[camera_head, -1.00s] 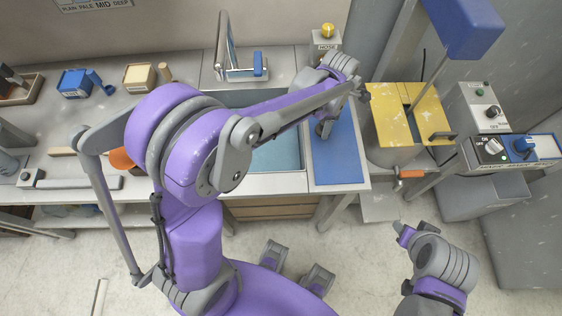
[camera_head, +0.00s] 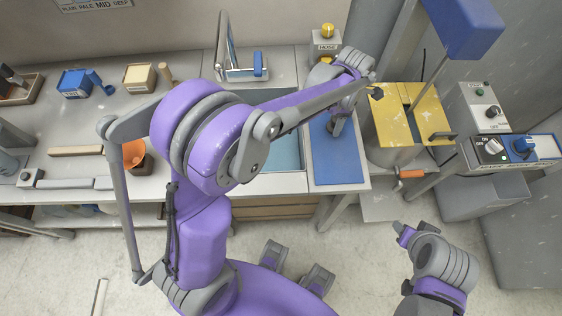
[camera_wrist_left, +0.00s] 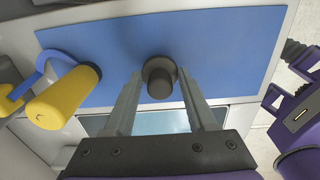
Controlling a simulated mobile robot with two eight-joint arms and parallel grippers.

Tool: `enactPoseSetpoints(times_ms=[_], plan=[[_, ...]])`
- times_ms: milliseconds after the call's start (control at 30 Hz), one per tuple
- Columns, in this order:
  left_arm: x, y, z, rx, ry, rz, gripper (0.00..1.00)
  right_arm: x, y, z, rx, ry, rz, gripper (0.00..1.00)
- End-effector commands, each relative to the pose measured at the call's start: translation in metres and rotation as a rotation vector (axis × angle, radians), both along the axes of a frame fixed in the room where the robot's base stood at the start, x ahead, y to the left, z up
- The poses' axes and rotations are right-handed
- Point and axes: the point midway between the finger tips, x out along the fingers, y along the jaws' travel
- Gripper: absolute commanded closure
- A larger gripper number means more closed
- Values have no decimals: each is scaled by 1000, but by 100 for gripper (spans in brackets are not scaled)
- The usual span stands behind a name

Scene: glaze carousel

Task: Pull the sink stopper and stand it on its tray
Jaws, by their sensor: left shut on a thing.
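My left gripper (camera_head: 337,129) is above the blue tray (camera_head: 345,168), to the right of the sink basin (camera_head: 281,153). In the left wrist view, its two fingers (camera_wrist_left: 159,80) are shut on the stopper (camera_wrist_left: 160,77), a dark round plug with a knob, seen between the fingertips. The blue tray (camera_wrist_left: 220,50) lies behind it in that view. I cannot tell whether the stopper touches the tray. In the head view the stopper is too small and covered to make out. My right gripper (camera_head: 402,234) is low at the right, over the floor, away from the counter.
A tap (camera_head: 225,50) stands behind the sink. A box with a yellow knob (camera_head: 327,31) is behind the tray. A yellow-topped machine (camera_head: 390,115) stands close to the tray's right. A yellow cylinder (camera_wrist_left: 65,98) is near the left wrist.

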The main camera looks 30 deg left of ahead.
Motion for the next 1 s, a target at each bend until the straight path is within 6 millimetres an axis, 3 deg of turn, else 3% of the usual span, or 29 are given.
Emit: enactPoseSetpoints(times_ms=[767,800,967,1000], plan=[[0,0,-23,0,0,0,100,-4,0,-18,0,8,0,50],[0,0,-22,0,0,0,38,-4,0,-17,0,8,0,50],[0,0,-21,0,0,0,9,-4,0,-16,0,7,0,50],[0,0,-21,0,0,0,8,-4,0,-16,0,7,0,50]])
